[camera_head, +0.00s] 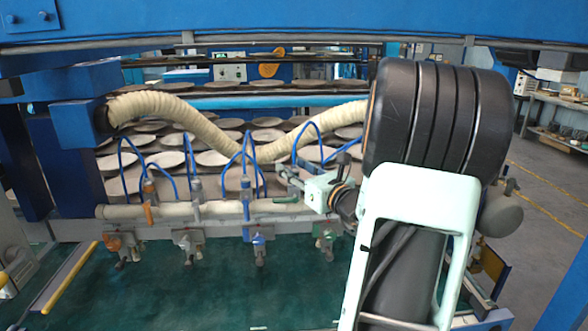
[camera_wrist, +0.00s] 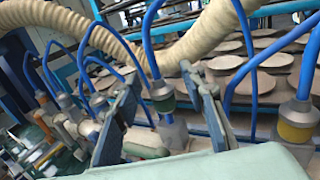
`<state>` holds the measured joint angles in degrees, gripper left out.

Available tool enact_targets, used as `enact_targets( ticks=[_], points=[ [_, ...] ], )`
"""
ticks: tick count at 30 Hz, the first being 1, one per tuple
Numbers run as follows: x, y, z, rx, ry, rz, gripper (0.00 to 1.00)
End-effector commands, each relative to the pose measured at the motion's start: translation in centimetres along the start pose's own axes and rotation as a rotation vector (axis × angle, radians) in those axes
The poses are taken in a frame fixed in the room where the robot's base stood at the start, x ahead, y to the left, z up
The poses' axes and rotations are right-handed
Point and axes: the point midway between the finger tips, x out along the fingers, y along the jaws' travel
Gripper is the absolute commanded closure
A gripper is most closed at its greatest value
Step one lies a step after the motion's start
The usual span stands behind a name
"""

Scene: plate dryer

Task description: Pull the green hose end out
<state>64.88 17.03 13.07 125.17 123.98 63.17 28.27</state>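In the wrist view, a grey hose end with a dull green band (camera_wrist: 163,103) hangs upright from a blue hose. It stands above the pale pipe, between and beyond my gripper's fingers, apparently untouched. My gripper (camera_wrist: 162,112) is open, with one dark finger on each side and nothing held. A green lever (camera_wrist: 145,151) lies low between the fingers. In the head view, my gripper (camera_head: 289,185) reaches left towards the pipe, near the green lever (camera_head: 286,200). The green-banded hose end cannot be made out clearly there, near or behind my gripper.
Other hose ends stand along the pale pipe (camera_head: 120,211), including a blue one (camera_head: 246,190) and an orange one (camera_head: 149,190). A thick cream hose (camera_head: 190,120) sags behind. Round plates (camera_head: 212,158) fill the racks. An olive-yellow hose end (camera_wrist: 297,120) is at the wrist view's right.

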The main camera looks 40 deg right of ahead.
Motion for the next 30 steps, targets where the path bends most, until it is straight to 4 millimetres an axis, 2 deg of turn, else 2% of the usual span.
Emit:
enact_targets(
  ticks=[5,8,21,25,30],
  points=[
    [-0.1,0.0,-0.1,0.001,0.002,0.000,0.62],
    [-0.9,-0.1,-0.1,0.000,0.002,-0.002,0.62],
    [-9.6,-0.1,0.0,0.001,0.001,-0.004,0.62],
    [-11.2,-0.1,-0.1,0.000,0.002,-0.003,0.62],
    [-12.0,0.0,0.0,0.000,0.000,0.000,0.62]
  ],
)
